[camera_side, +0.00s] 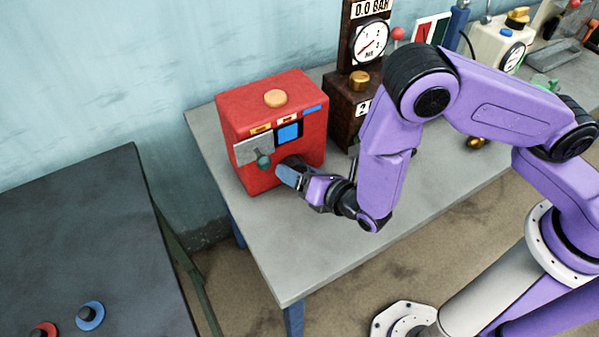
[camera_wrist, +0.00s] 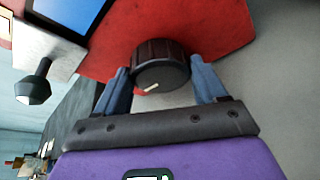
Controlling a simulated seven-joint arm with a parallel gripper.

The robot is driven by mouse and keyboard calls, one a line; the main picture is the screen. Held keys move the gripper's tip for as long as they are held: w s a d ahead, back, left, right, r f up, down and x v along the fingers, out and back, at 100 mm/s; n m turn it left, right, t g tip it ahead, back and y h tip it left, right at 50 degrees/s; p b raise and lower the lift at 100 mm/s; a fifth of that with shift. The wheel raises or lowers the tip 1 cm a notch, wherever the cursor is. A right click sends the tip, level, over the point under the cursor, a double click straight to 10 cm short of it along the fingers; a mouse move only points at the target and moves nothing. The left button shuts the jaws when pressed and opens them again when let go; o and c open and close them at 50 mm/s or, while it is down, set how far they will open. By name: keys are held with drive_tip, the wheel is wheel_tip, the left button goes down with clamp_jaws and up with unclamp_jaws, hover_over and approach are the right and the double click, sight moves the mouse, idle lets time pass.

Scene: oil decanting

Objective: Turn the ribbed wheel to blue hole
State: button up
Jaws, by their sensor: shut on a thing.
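The ribbed wheel (camera_wrist: 160,66) is a dark knob with a pale pointer mark on the front of the red box (camera_side: 230,110). In the wrist view my gripper (camera_wrist: 160,82) has a blue finger on each side of the wheel and is shut on it. The pale mark points toward the lower left of that picture. In the side view my gripper (camera_side: 288,172) reaches the lower right of the box front and hides the wheel. A blue square (camera_side: 289,133) shows on the box front above the gripper. I cannot tell whether it is the blue hole.
A grey plate (camera_side: 252,149) with a dark green knob (camera_side: 263,161) juts from the box left of my gripper. A brown gauge stand (camera_side: 350,95) stands close on the right. The grey table (camera_side: 300,250) is clear in front.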

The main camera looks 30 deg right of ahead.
drive_tip(key=shift+r, duration=0.1)
drive_tip(key=o, duration=1)
drive_tip(key=shift+o, duration=0.2)
drive_tip(key=shift+s, duration=0.1)
drive_tip(key=v, duration=1.7)
drive_tip(key=shift+s+d, duration=0.1)
drive_tip(key=shift+d, duration=0.05)
